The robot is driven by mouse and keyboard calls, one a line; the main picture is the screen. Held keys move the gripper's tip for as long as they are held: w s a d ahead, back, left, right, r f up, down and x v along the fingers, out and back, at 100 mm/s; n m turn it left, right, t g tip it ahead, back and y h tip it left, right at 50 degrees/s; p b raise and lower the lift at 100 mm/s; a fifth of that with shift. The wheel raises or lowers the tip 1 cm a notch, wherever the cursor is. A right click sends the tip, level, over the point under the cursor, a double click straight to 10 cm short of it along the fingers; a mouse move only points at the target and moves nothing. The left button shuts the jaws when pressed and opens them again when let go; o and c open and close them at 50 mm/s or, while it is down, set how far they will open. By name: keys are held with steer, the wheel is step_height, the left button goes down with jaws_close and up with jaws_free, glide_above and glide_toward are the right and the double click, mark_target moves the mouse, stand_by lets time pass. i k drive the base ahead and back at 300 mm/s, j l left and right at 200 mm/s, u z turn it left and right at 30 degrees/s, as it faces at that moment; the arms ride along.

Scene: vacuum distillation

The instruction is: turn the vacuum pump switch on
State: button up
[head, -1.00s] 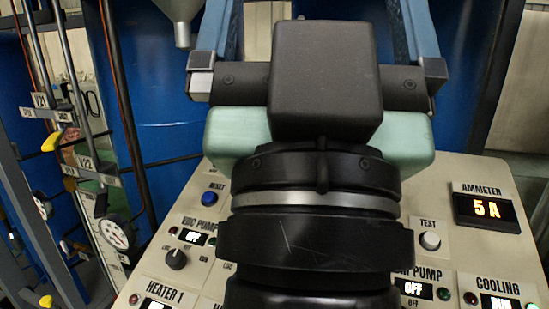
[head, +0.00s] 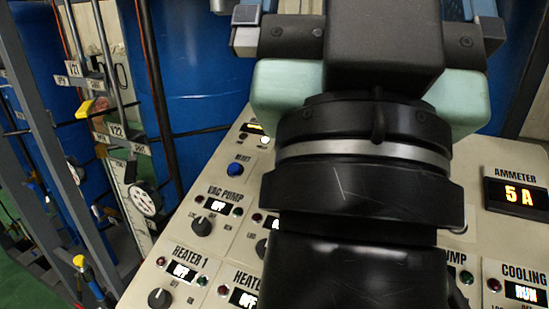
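The vacuum pump switch is a black rotary knob (head: 201,226) under the label VAC PUMP, at the left of the sloped beige control panel (head: 225,262) in the head view. Its small display (head: 217,206) reads OFF, with a red lamp on its left and a green lamp on its right. My gripper is at the top of the view, above the panel and to the right of the knob. My own wrist hides much of it, and its fingertips are not visible.
A blue RESET button (head: 235,169) sits above the VAC PUMP section. The HEATER 1 knob (head: 159,299) is below it. An ammeter (head: 515,195) reads 5 A at right. Blue drums (head: 200,60) stand behind, and valves with gauges (head: 145,199) stand left of the panel.

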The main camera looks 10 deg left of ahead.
mark_target(201, 225)
steer(key=l+u, duration=0.1)
steer(key=u, duration=0.35)
steer(key=l+u, duration=0.15)
steer(key=u, duration=0.25)
steer(key=l+u, duration=0.1)
steer(key=u, duration=0.35)
steer(key=i, duration=0.45)
